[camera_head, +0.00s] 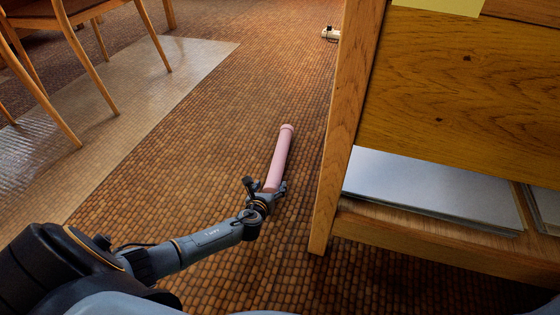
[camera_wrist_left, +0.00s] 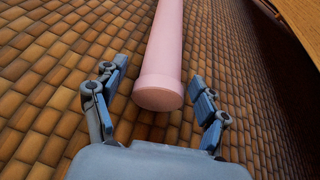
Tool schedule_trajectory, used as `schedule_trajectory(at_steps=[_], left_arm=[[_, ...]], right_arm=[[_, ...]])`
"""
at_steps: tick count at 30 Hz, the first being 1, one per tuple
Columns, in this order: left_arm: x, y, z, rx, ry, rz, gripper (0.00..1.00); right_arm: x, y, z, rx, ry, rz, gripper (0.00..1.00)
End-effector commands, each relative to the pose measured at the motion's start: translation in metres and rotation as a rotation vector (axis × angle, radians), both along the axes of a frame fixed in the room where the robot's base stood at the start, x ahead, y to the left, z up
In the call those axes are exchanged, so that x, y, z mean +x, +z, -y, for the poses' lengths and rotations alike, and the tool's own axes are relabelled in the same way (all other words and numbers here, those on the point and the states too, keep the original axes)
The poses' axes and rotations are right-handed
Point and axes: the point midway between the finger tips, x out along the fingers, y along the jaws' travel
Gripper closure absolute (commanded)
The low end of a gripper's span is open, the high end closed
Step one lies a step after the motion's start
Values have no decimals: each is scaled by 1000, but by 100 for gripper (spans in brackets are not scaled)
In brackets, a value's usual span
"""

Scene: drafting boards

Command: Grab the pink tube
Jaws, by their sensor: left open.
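The pink tube (camera_head: 280,158) is a long cylinder with a cap at its end, on the brick-patterned floor in the head view. In the left wrist view the tube (camera_wrist_left: 168,50) runs away from me, with its near round end just ahead of and between my fingers. My left gripper (camera_head: 266,188) is at the near end of the tube. In the left wrist view the left gripper (camera_wrist_left: 158,105) is open, one finger on each side of the tube's line, with gaps visible on both sides. My right gripper is not in view.
A wooden desk (camera_head: 460,85) stands close on the right, its leg (camera_head: 346,130) near the tube. Its low shelf holds a stack of paper (camera_head: 430,190). Wooden chair legs (camera_head: 95,75) stand on a clear mat (camera_head: 150,95) at upper left. A small white object (camera_head: 330,34) lies further back.

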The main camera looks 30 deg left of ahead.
Motion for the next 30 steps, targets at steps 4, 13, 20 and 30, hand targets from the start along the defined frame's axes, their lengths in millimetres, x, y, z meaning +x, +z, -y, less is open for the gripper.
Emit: schedule_trajectory(at_steps=[4, 13, 20, 30], left_arm=[[17, -14, -3, 0, -1, 2, 27], [35, -17, -9, 0, 0, 0, 27], [35, -16, -9, 0, 0, 0, 33], [35, -16, -9, 0, 0, 1, 83]], right_arm=[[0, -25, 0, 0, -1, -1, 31], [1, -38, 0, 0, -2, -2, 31], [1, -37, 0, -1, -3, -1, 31], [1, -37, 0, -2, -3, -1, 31]])
